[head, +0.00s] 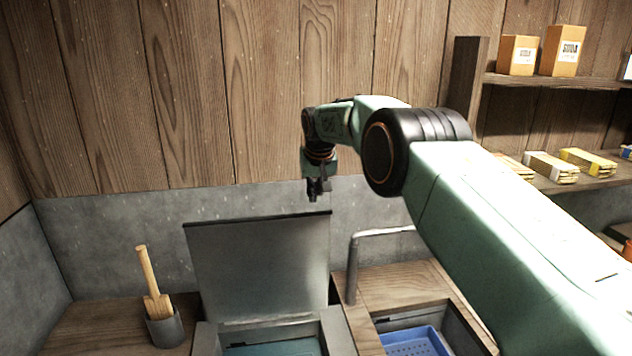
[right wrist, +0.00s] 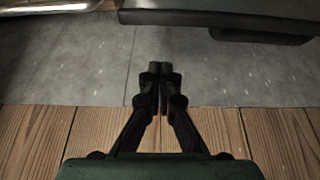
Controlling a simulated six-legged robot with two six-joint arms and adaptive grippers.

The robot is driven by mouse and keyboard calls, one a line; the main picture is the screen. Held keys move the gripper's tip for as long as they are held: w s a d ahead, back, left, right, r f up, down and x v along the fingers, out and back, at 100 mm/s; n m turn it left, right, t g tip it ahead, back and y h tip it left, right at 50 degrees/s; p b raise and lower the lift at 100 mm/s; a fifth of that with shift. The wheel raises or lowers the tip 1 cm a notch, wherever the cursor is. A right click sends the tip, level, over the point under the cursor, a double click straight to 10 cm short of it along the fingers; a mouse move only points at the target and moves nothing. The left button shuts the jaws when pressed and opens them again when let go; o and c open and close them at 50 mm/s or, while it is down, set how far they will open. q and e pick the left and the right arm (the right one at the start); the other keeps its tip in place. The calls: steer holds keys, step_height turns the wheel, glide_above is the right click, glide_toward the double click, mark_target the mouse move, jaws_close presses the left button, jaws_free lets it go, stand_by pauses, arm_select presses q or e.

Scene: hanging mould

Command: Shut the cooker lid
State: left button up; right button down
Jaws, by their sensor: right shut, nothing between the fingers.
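The cooker lid (head: 260,262) is a grey metal panel that stands raised and leans back from the cooker (head: 207,338) in the head view. The cooker's opening shows below it with a blue-green inside. My right gripper (head: 318,192) points down just above the lid's top edge, towards its right end. In the right wrist view my right gripper (right wrist: 160,68) is shut with its fingertips together and nothing between them. A dark edge with a handle-like bar (right wrist: 262,36) lies beyond the fingertips there, apart from them. My left gripper is not in view.
A holder (head: 165,328) with a wooden-handled tool stands left of the cooker. A bent metal pipe (head: 352,270) rises right of the lid, beside a sink with a blue basket (head: 415,342). Shelves (head: 555,84) with boxes are at the right. A plank wall stands behind.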

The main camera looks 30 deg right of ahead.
steer(key=s, duration=0.1)
steer(key=s+p, duration=0.1)
steer(key=s+f, duration=0.1)
steer(key=shift+s+a, duration=0.2)
steer(key=shift+a, duration=0.15)
stand_by(0.5)
steer(key=shift+a, duration=0.1)
stand_by(0.3)
